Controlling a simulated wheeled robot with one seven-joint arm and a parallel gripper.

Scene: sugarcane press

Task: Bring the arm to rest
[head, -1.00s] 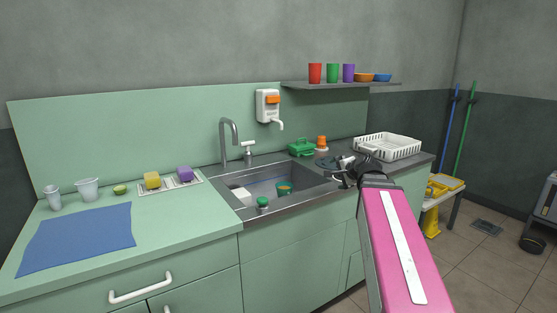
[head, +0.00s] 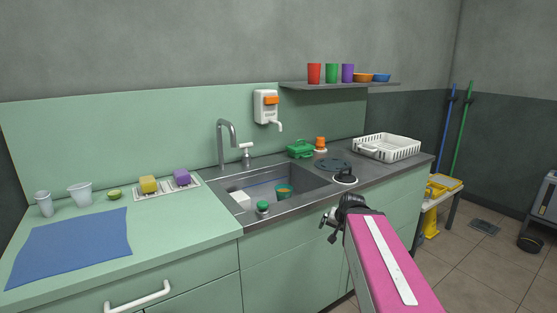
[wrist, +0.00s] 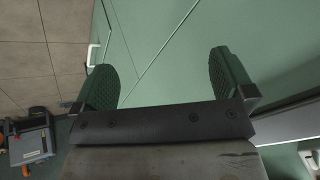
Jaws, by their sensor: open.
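My gripper (head: 328,225) is in front of the green cabinet, just below the counter's front edge and right of the sink. My pink arm link reaches up to it from the lower right in the head view. In the wrist view my gripper (wrist: 165,85) shows two green pads held wide apart with nothing between them. Behind the pads are the cabinet doors (wrist: 180,50) and, at left, the floor tiles. The head view shows the gripper small and dark, so its fingers are hard to make out there.
A white dish rack (head: 387,147) stands at the counter's far right.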

